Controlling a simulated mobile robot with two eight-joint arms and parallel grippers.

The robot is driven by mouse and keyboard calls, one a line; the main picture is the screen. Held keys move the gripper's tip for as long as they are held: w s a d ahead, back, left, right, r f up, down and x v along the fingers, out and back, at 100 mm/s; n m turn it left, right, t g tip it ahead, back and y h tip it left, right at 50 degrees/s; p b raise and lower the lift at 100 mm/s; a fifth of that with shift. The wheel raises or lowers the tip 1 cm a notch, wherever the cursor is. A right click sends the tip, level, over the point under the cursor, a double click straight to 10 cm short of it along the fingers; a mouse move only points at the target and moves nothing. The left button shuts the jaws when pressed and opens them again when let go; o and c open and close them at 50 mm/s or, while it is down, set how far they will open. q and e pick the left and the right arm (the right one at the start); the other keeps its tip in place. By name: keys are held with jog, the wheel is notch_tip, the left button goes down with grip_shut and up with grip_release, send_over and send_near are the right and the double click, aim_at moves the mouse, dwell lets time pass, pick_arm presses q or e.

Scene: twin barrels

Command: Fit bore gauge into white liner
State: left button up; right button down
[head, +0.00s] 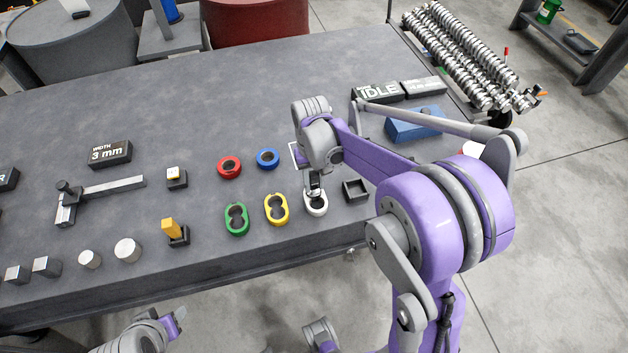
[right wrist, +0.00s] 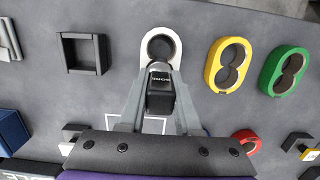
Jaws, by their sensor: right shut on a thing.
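The white liner (head: 316,213) stands near the front edge of the table. In the right wrist view the liner (right wrist: 145,48) shows one round dark bore; its other end is hidden behind the gauge and fingers. My right gripper (head: 313,186) is directly over the liner's far part. It is shut on the bore gauge, a black block marked "BORE" (right wrist: 160,92). The gauge's lower end is hidden, so I cannot tell whether it is inside the liner. A part of my left arm, with its gripper (head: 175,322), shows at the bottom left; its jaws are unclear.
The yellow liner (head: 277,209) and green liner (head: 236,219) stand left of the white one. The red ring (head: 229,167) and blue ring (head: 267,158) lie behind them. A black square holder (head: 355,190) is close on the right. The table's middle back is clear.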

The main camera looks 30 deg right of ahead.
jog(key=shift+f+b, duration=0.3)
jog(key=shift+f, duration=0.2)
jog(key=c, duration=0.5)
grip_release()
jog(key=shift+r, duration=0.1)
jog(key=r, duration=0.7)
jog(key=w+r+p, duration=0.1)
jog(key=r, duration=0.2)
jog(key=shift+w+d+r, duration=0.1)
jog(key=shift+d+r, duration=0.05)
jog(key=shift+r, duration=0.15)
